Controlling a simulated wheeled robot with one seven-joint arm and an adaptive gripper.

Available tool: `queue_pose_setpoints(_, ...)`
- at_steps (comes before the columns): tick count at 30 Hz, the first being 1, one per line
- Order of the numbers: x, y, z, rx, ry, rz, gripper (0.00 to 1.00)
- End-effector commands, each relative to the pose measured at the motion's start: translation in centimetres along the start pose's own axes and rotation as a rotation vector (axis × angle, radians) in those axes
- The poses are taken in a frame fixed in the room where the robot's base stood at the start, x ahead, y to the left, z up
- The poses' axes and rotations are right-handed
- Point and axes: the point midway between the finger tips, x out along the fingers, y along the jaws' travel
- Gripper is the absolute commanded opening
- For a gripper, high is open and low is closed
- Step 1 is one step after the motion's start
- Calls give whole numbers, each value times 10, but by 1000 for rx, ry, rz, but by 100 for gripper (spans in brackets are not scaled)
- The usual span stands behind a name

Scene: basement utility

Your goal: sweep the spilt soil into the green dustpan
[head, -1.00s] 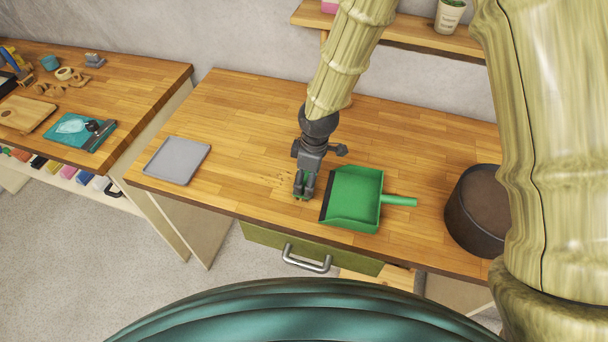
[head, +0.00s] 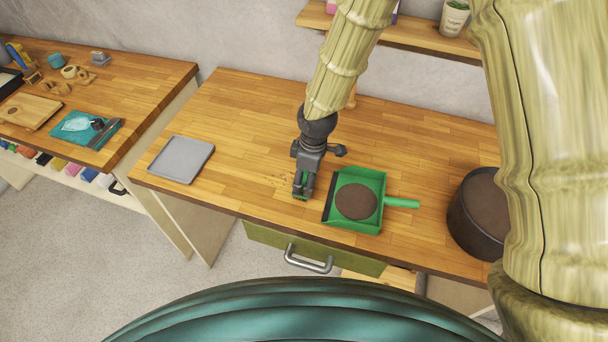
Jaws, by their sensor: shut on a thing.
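The green dustpan (head: 369,182) lies on the wooden workbench, its handle pointing right and its dark lip facing left. A round, dark brown heap of soil (head: 356,201) is in the pan. Faint brown specks (head: 279,181) lie on the bench left of my gripper. My gripper (head: 302,189) points down at the bench just left of the pan's lip, apart from it. It is shut on a small green thing (head: 300,197), probably a brush, mostly hidden by the fingers.
A grey tray (head: 181,160) lies at the bench's left end. A dark round pot of soil (head: 479,211) stands at the right. A second bench (head: 130,88) with tools is at the left. The drawer handle (head: 309,260) juts out below the front edge. The bench between tray and gripper is mostly clear.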

Motion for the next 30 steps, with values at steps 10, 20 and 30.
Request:
queue_pose_setpoints(10, -1, 2, -2, -1, 1, 1, 52)
queue_pose_setpoints(20, 0, 12, -16, -1, 2, 2, 52)
queue_pose_setpoints(30, 2, 23, -30, -1, 1, 2, 52)
